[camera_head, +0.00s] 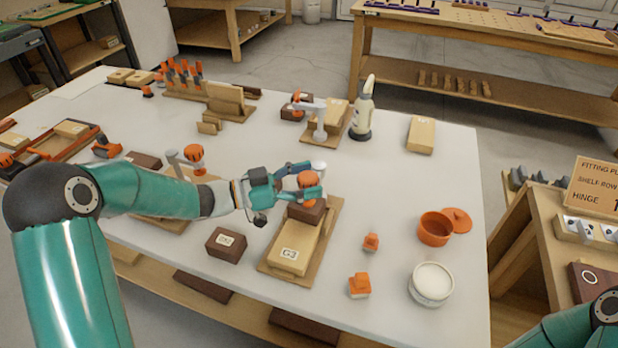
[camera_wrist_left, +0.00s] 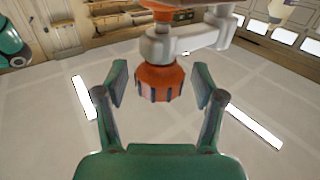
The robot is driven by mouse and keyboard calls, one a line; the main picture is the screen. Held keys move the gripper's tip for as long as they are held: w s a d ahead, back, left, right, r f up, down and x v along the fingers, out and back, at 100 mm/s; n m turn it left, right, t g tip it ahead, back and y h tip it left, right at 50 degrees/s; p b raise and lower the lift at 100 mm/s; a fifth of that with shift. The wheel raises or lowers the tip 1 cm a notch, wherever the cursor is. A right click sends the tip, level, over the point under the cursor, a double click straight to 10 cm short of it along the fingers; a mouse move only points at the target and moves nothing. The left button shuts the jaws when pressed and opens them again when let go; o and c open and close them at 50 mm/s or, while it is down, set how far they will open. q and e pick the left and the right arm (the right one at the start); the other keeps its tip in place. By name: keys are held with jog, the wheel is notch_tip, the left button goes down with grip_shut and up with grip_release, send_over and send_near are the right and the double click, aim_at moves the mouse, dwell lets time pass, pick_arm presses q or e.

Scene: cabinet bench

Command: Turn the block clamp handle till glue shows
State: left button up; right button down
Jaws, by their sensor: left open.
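The block clamp's orange handle (camera_head: 308,179) stands above a dark block (camera_head: 306,213) and a pale block labelled G3 (camera_head: 288,252) on a thin tan board (camera_head: 325,243). My left gripper (camera_head: 314,183) is open, with its fingers on either side of the handle. In the left wrist view the ribbed orange handle (camera_wrist_left: 160,84) hangs between the open fingers (camera_wrist_left: 160,90), with visible gaps at both sides. A grey clamp arm (camera_wrist_left: 190,40) is behind it. The joint between the blocks is too small to read for glue. My right gripper is out of view.
A loose dark block (camera_head: 226,245) lies left of the board. Orange pieces (camera_head: 371,242), an orange pot (camera_head: 435,228) and a white tub (camera_head: 432,284) stand to the right. Another clamp (camera_head: 190,158) and a glue bottle (camera_head: 363,110) stand farther back. The table's right part is mostly clear.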

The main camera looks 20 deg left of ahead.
pick_arm(q)
jog(key=shift+w+d, duration=0.15)
jog(key=shift+d, duration=0.05)
jog(key=c, duration=1.2)
jog(key=shift+o, duration=0.2)
jog(key=shift+a+r+m+g+h+p, duration=0.1)
jog(key=shift+r+m+g+h+p, duration=0.05)
jog(key=shift+m+g+h+p, duration=0.55)
jog(key=shift+m+g+p, duration=0.6)
jog(key=shift+g, duration=0.5)
jog(key=shift+m+g+h+p, duration=0.3)
jog(key=shift+m+g+h, duration=0.35)
jog(key=shift+g, duration=0.45)
jog(key=shift+m+g+h, duration=0.25)
jog(key=shift+m+g, duration=0.9)
jog(key=shift+g, duration=0.55)
